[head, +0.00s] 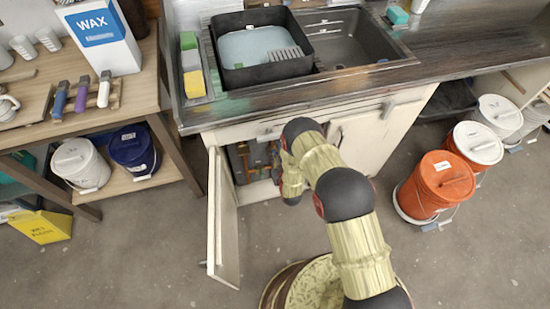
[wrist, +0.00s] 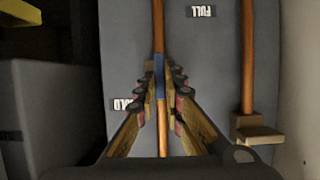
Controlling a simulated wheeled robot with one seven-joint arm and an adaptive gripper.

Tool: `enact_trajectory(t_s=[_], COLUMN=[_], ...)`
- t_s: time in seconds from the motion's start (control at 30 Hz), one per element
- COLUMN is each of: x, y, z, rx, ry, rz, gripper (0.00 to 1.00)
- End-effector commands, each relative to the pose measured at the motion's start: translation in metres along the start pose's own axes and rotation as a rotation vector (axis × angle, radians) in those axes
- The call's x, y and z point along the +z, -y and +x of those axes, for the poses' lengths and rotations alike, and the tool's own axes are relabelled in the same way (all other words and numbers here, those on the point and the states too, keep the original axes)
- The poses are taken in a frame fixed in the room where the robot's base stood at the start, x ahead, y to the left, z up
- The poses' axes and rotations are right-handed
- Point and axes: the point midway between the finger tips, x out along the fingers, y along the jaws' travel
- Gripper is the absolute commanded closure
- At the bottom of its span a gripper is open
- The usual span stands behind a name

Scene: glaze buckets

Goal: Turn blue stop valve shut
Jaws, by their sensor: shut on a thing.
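The blue stop valve (wrist: 158,75) shows in the wrist view as a narrow blue piece in line with an upright copper pipe (wrist: 158,25). My gripper (wrist: 160,88) is shut on it, with one finger on each side. The fingers hide part of the valve. A label, partly covered by the left finger, reads like "COLD" upside down. In the head view my arm reaches into the open cabinet (head: 238,160) under the sink, and the valve and my fingertips cannot be made out there.
A second copper pipe (wrist: 248,60) with a tan block (wrist: 260,133) at its lower end runs to the right of my gripper. A grey box (wrist: 45,110) stands at left.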

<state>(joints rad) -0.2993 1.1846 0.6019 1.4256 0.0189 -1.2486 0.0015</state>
Motion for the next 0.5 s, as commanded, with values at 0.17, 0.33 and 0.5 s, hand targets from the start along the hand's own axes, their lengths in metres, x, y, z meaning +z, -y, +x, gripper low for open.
enact_trajectory(t_s=[0.17,0.33,0.5], x=[0.0000,0.0001,0.0001], y=[0.0001,0.0001,0.0003], z=[-0.0001,-0.0001,0.0000], rx=[0.000,0.000,0.002], ry=[0.000,0.000,0.000], rz=[0.000,0.000,-0.006], gripper=[1.00,1.00,1.00])
